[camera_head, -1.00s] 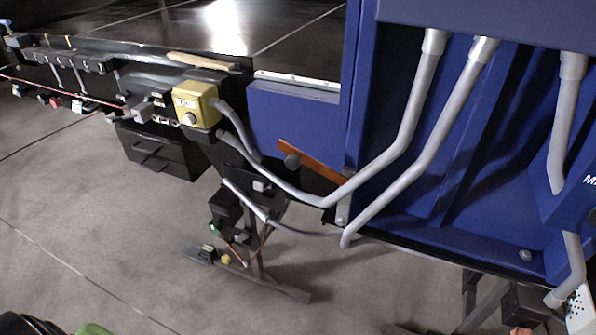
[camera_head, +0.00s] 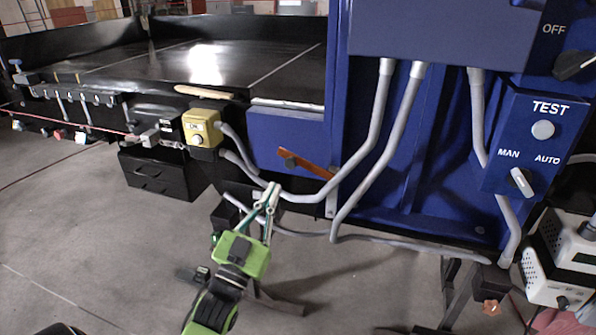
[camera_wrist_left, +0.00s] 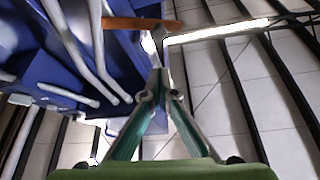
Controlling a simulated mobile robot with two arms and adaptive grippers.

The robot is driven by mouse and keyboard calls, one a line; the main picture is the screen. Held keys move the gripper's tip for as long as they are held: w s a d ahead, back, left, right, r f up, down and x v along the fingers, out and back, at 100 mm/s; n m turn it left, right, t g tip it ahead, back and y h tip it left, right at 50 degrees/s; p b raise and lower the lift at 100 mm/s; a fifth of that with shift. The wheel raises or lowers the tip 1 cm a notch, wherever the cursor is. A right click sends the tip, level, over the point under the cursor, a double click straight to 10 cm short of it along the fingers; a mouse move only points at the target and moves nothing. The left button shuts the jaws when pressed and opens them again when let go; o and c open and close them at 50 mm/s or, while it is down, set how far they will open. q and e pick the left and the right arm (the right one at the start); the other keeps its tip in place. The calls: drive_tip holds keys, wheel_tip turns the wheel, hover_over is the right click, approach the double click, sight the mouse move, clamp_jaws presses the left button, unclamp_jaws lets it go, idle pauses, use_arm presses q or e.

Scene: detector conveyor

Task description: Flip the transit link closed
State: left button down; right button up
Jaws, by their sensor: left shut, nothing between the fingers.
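The transit link appears to be the flat orange-brown bar (camera_head: 306,164) on the blue housing under the conveyor's edge. It slopes down to the right, with a dark round knob at its upper left end. The bar also shows at the top of the left wrist view (camera_wrist_left: 140,23), lying across beyond my fingertips. My left gripper (camera_head: 270,190) is shut and empty, below and left of the bar and apart from it. Its fingers meet in the left wrist view (camera_wrist_left: 158,72). My right gripper is not in view.
Grey conduits (camera_head: 370,130) run down past the bar's right end and below it. A yellow switch box (camera_head: 201,128) is to the left. A blue control panel (camera_head: 530,140) with TEST and MAN/AUTO controls is at right. Open floor (camera_head: 90,230) lies at lower left.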

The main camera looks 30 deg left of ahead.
use_arm(q)
wheel_tip(320, 180, up, 2)
wheel_tip(320, 180, up, 6)
drive_tip(key=f+p, duration=0.1)
drive_tip(key=p, duration=0.4)
hover_over(287, 164)
drive_tip(key=s+d, duration=0.2)
drive_tip(key=f, duration=0.2)
drive_tip(key=shift+a+f, duration=0.2)
drive_tip(key=shift+f, duration=0.2)
drive_tip(key=shift+a+f+t, duration=0.15)
drive_tip(key=shift+f+t, duration=0.15)
drive_tip(key=shift+f, duration=0.35)
